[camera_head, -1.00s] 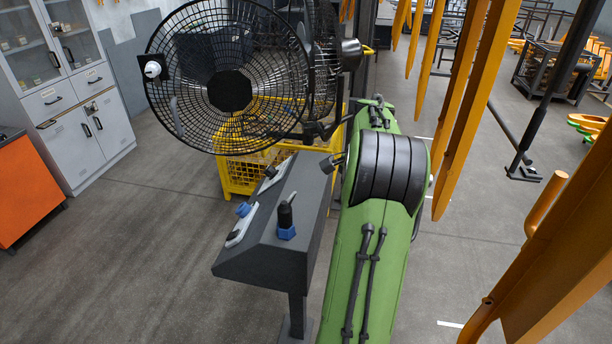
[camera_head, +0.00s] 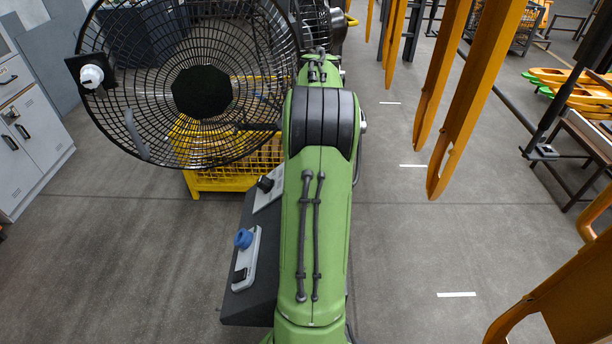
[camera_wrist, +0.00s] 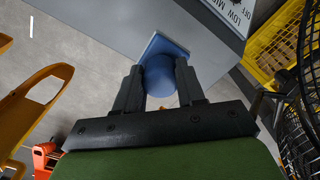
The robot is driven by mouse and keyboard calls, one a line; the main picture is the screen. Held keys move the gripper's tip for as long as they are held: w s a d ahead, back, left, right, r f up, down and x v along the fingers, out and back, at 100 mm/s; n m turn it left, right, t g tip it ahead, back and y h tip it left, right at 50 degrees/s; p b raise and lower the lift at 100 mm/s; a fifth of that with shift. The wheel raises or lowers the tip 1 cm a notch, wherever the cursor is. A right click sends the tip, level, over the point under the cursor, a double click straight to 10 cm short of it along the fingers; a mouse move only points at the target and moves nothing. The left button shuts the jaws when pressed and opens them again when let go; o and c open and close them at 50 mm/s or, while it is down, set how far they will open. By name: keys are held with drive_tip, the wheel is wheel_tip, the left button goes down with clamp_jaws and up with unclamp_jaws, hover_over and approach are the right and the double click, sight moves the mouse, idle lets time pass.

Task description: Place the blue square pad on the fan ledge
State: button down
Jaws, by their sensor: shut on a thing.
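The blue square pad (camera_wrist: 163,44) shows in the wrist view as a flat square with a round blue stem. My gripper (camera_wrist: 161,88) is shut on the stem. Behind the pad lies the grey surface of a console (camera_head: 240,305); I cannot tell whether the pad touches it. In the head view my arm hides gripper and pad. The large black fan (camera_head: 203,92) stands at upper left. A small black square ledge (camera_head: 75,68) sits at its left rim, with a white knob (camera_head: 92,77) on it.
The console carries switch plates; one has a blue knob (camera_head: 243,238). A yellow crate (camera_head: 205,180) stands behind the fan. Orange hanging parts (camera_head: 475,90) fill the right side. Grey cabinets (camera_head: 30,150) stand at far left. Open floor lies at lower left.

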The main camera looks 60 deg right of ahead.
drive_tip(key=f, duration=0.7)
drive_tip(key=shift+w+d+f, duration=0.1)
drive_tip(key=shift+w+d, duration=0.1)
drive_tip(key=shift+d, duration=0.1)
drive_tip(key=shift+f, duration=0.3)
drive_tip(key=shift+s+a, duration=0.1)
drive_tip(key=shift+s, duration=0.15)
drive_tip(key=c, duration=0.7)
unclamp_jaws()
drive_tip(key=shift+w, duration=0.1)
